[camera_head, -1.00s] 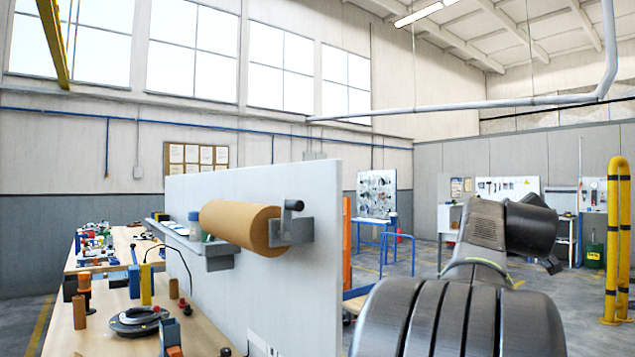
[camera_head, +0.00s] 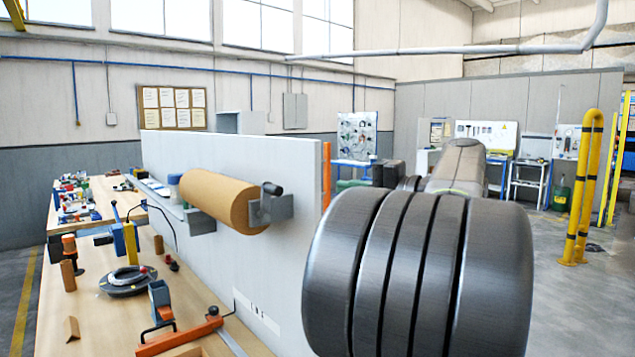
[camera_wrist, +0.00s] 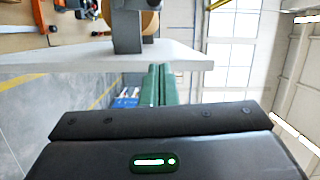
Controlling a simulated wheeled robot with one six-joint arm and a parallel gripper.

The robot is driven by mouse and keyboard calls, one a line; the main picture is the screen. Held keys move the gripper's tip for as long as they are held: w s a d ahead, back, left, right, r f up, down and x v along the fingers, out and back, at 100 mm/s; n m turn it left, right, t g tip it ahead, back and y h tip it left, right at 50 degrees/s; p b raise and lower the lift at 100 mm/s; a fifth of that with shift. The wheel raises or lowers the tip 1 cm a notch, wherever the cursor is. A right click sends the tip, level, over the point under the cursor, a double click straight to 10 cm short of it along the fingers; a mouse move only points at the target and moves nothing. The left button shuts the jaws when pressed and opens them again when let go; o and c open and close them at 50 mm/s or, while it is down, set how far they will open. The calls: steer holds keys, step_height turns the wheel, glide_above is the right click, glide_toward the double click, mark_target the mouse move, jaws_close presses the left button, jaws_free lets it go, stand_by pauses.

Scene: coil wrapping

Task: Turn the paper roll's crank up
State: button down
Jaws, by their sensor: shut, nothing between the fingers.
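The brown paper roll (camera_head: 217,200) lies in grey brackets on the white upright panel (camera_head: 290,170). Its crank (camera_head: 272,188) is at the roll's near right end, a short arm with a black knob, beside the grey end bracket (camera_head: 272,210). In the wrist view, the grey bracket (camera_wrist: 127,35) stands at the top, with a small part of the brown roll behind it and a dark part that looks like the crank at the frame's top edge. My gripper (camera_wrist: 160,70) has green fingers together, empty, near the panel's edge and apart from the crank. My arm largely hides it in the head view.
A wooden bench (camera_head: 110,320) left of the panel holds a black coil (camera_head: 128,281), tools and small parts. A notice board (camera_head: 172,107) hangs on the back wall. Yellow bars (camera_head: 585,190) stand at right. Open floor lies right of the panel.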

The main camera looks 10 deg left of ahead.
mark_target(308, 183)
steer(key=p+x, duration=0.3)
steer(key=x, duration=0.7)
steer(key=s, duration=0.1)
steer(key=s+a, duration=0.2)
steer(key=shift+f+p, duration=0.3)
steer(key=shift+p, duration=0.1)
steer(key=shift+s, duration=0.1)
steer(key=shift+s+a+r+n+b, duration=0.1)
steer(key=shift+s+a+n+b, duration=0.3)
steer(key=shift+b, duration=0.4)
